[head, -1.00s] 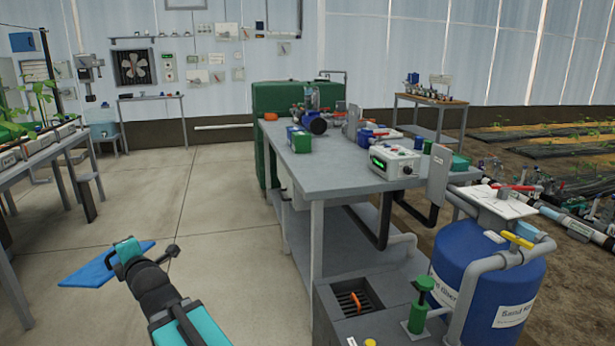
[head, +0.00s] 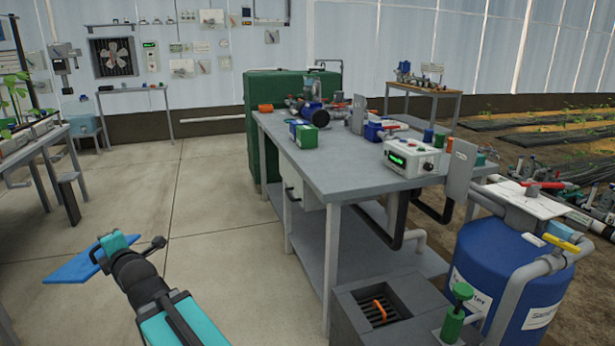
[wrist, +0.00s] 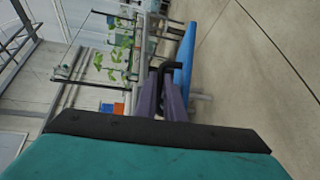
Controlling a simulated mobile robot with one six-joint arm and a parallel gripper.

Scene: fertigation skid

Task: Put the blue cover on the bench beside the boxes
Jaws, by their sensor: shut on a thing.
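The blue cover (head: 72,266) is a flat blue panel at the lower left of the head view, held over open floor left of the bench. My gripper (head: 102,252) is shut on its near right end. In the wrist view the cover (wrist: 186,52) shows nearly edge-on beyond the gripper fingers (wrist: 172,98). The grey bench (head: 345,172) stands in the middle, apart from the cover. Small green and blue boxes (head: 306,134) stand near its left edge, with bare top in front of them.
A white control box (head: 412,155) with a green display sits on the bench's right side. A blue pump (head: 312,114) stands behind the boxes. A blue tank (head: 500,275) with pipes is at front right. The floor left of the bench is clear.

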